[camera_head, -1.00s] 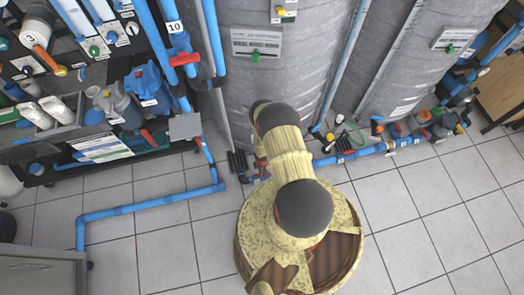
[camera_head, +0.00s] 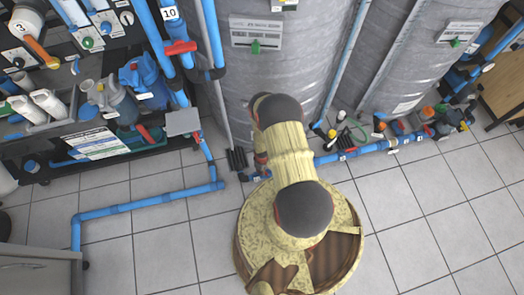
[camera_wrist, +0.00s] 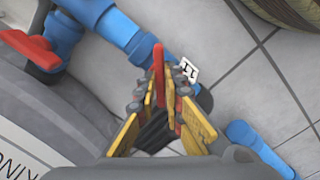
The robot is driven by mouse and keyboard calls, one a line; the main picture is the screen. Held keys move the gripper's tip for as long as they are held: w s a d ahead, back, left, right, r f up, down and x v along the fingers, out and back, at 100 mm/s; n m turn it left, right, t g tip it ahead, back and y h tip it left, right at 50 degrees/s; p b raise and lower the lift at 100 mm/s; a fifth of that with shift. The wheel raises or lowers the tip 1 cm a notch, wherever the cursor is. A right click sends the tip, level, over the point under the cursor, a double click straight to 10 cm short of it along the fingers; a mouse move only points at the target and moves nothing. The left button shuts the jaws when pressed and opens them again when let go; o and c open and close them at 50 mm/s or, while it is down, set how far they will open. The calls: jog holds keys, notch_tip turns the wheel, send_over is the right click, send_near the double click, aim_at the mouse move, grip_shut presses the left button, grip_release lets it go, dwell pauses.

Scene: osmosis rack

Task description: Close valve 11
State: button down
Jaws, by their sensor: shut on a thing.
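Valve 11 shows in the wrist view, with a red handle (camera_wrist: 158,58) on the blue pipe and a white label "11" (camera_wrist: 187,69) just right of it. My gripper (camera_wrist: 161,88) has its yellow fingers on either side of the red handle and is shut on it. The handle stands up on edge between the fingertips, and part of it is hidden by them. In the head view my arm covers the gripper and the valve 11 handle.
Another red valve handle (camera_wrist: 28,48) lies to the left in the wrist view. Tall grey tanks (camera_head: 290,70) stand behind my arm. Valve 10 (camera_head: 180,47) sits on the upright pipe to the left. A blue floor pipe (camera_head: 150,200) runs left; the tiled floor at right is clear.

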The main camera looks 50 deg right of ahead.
jog(key=m+b, duration=0.1)
jog(key=m, duration=0.3)
jog(key=shift+m, duration=0.3)
jog(key=shift+m+b, duration=0.55)
jog(key=shift+m, duration=1.35)
jog(key=c, duration=1.9)
grip_release()
notch_tip(320, 180, up, 12)
